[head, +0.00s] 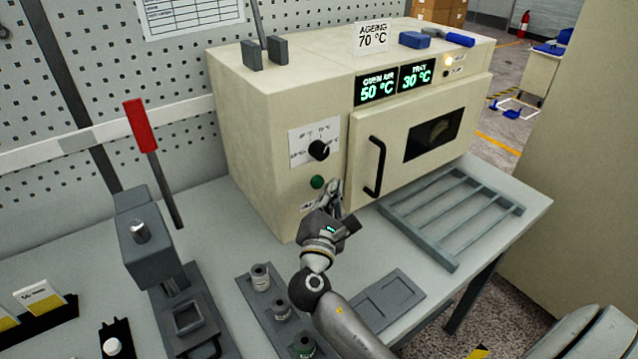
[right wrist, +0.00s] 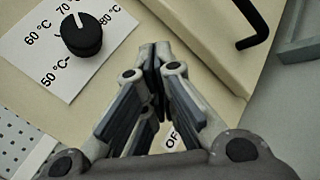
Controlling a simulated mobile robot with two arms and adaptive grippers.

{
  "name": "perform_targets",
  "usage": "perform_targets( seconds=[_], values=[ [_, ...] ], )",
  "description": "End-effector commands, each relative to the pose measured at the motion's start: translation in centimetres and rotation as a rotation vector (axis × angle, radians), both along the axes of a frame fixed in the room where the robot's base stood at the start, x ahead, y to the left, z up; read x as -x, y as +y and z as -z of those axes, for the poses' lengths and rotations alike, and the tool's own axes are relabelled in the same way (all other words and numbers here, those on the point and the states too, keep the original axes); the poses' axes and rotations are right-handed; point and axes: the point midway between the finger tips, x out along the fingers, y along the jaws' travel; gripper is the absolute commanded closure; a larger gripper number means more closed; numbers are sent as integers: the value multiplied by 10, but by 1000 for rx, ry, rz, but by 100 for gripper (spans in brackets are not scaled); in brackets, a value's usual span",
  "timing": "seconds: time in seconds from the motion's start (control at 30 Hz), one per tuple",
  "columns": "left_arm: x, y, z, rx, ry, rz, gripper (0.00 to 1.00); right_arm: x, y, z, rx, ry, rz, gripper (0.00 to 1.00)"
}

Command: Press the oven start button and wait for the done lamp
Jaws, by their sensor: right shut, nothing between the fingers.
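The cream oven (head: 275,130) stands on the bench with its door shut. Its green start button (head: 317,182) sits below the black dial (head: 319,150); the button is hidden in the right wrist view. The displays (head: 397,84) read oven air 50 °C and tray 30 °C. A small lamp (head: 449,61) at the upper right glows warm yellow, with a dark one (head: 447,73) below; their labels are too small to read. My right gripper (head: 334,184) is shut and empty, its tips just right of the button; contact cannot be told. It also shows in the right wrist view (right wrist: 151,55).
The door handle (head: 376,166) stands out right of my right gripper. A slatted rack (head: 450,215) lies before the oven. A press with a red lever (head: 140,125) and a holder with several spindles (head: 280,305) stand at left. A sign (head: 372,37) reads ageing 70 °C.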

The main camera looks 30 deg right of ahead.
Motion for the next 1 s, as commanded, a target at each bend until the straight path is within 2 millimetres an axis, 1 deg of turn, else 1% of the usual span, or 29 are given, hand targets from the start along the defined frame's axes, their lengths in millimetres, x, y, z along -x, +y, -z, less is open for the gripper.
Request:
perform_targets(
  seconds=[0.3,0.5,1.0],
  values=[
    [0,0,-8,0,0,0,68,31,-3,0,1,2,0,100],
    [0,0,-10,0,0,0,68,46,-4,-1,1,1,0,100],
    [0,0,-10,0,0,0,68,48,-4,0,1,1,0,100]
  ],
)
